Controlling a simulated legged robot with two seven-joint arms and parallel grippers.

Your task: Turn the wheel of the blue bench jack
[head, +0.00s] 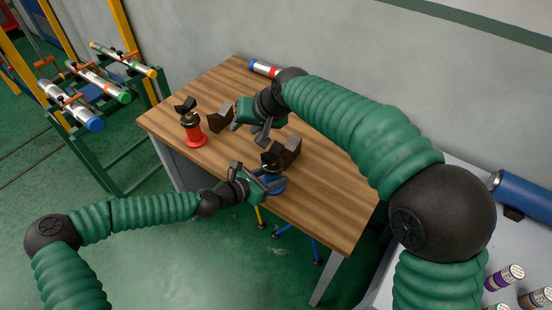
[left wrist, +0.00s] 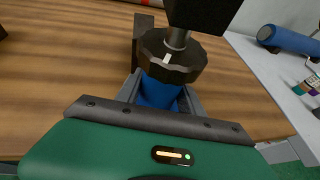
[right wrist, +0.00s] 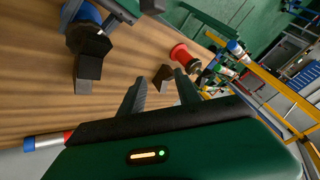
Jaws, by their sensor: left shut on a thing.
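The blue bench jack (head: 278,187) stands near the front edge of the wooden table, with a dark wheel and a black head above its blue body. In the left wrist view its blue body (left wrist: 160,92) sits between my left fingers, below the black wheel (left wrist: 172,57), which has a white mark on its rim. My left gripper (head: 272,184) is shut on the blue body. My right gripper (right wrist: 160,92) is open and empty above the table. The jack's blue part (right wrist: 88,13) shows at the upper left of the right wrist view, partly hidden by my left gripper.
A pipe with blue and red bands (head: 264,68) lies at the back. A green rack (head: 110,140) holds pipes at left.

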